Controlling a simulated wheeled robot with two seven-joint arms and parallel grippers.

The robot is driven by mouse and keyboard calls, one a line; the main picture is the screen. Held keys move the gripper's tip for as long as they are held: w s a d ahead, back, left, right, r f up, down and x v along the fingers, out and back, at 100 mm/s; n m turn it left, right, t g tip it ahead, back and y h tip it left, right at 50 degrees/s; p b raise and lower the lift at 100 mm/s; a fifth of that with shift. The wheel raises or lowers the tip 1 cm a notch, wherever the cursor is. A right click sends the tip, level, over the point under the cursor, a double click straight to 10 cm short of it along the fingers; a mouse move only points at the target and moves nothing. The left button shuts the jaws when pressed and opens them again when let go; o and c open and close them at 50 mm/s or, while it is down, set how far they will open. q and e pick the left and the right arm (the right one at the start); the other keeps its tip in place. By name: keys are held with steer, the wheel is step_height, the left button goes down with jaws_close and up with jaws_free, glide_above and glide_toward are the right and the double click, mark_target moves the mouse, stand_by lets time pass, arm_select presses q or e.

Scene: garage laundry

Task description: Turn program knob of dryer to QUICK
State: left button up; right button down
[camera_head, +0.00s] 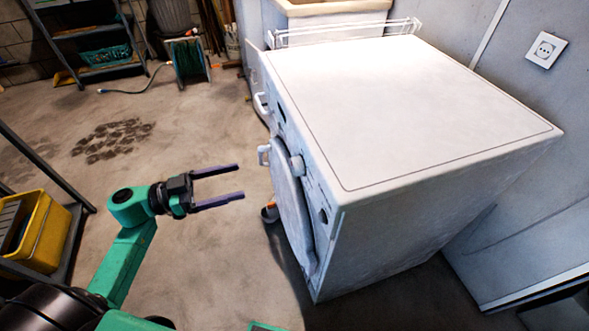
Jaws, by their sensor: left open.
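The white dryer (410,100) stands right of the middle, seen from above, with its front facing left. A round knob (297,165) sticks out of its front panel near the top edge. The lettering around it is too small and slanted to read. The round door (291,215) is below the knob. My left gripper (241,181) is open and empty, its two fingers pointing right at the dryer's front. A gap of bare floor shows between the fingertips and the knob. My right gripper is not in view.
A yellow bin (42,235) sits on a shelf frame at the left. A dark shelf (95,40) and a green hose reel (188,62) stand at the back. A wall socket (545,50) is at upper right. The floor before the dryer is mostly clear.

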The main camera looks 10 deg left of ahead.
mark_target(292, 167)
arm_select(q)
steer(key=x, duration=1.3)
steer(key=shift+w+d+r, duration=0.1)
steer(key=shift+d, duration=0.15)
steer(key=c, duration=1.4)
